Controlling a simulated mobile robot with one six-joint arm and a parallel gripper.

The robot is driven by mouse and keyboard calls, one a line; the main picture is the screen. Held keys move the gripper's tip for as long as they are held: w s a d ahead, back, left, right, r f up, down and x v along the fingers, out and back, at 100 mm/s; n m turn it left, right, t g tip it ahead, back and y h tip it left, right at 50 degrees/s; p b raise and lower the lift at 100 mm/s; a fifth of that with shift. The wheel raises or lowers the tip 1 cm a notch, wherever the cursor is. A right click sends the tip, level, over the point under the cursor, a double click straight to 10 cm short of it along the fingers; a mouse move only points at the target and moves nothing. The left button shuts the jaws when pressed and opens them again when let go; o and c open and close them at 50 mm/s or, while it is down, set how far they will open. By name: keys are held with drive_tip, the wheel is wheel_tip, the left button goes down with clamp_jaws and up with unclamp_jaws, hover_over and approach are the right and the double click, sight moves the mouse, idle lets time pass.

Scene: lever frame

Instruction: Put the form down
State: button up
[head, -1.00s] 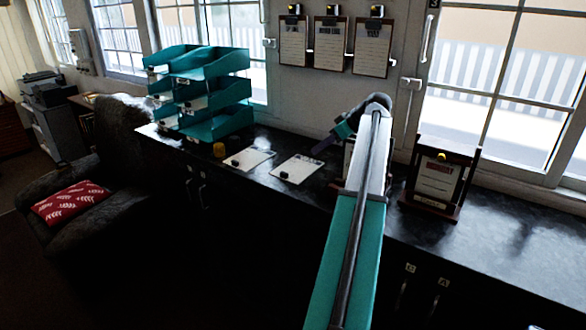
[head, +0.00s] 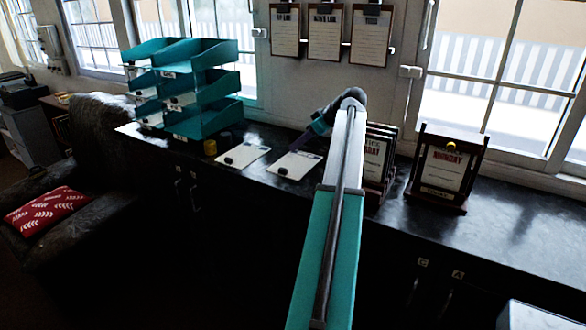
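Two white sheets lie on the dark counter, each with a small black knob-like piece on it: a left sheet (head: 252,153) and a right sheet (head: 300,160). I cannot tell which of them is the form. My arm reaches forward over the counter and bends down to the left at its far end. My gripper (head: 302,146) is a small dark shape just above the far edge of the right sheet. Its fingertips are too small and dark to show whether it is open, or whether it touches or holds anything.
Teal stacked trays (head: 200,88) stand at the counter's left. A stand of framed sheets (head: 377,160) is right of my arm, and a framed notice (head: 447,170) stands further right. Clipboards (head: 325,32) hang on the wall. The counter (head: 515,215) is clear at far right.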

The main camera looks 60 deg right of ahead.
drive_tip(key=f+b, duration=0.1)
drive_tip(key=f, duration=0.1)
drive_tip(key=b, duration=0.5)
approach(283, 169)
drive_tip(key=shift+w+d+f, duration=0.3)
drive_tip(key=shift+w, duration=0.1)
drive_tip(key=shift+w, duration=0.1)
drive_tip(key=shift+p+x, duration=0.35)
drive_tip(key=shift+x, duration=0.7)
drive_tip(key=shift+f, duration=0.15)
drive_tip(key=shift+w+a+f+p, duration=0.1)
drive_tip(key=shift+w+f+p, duration=0.25)
drive_tip(key=shift+w+p, duration=0.15)
drive_tip(key=shift+p+x, duration=0.75)
drive_tip(key=shift+x, duration=1.15)
drive_tip(key=shift+s+f, duration=0.1)
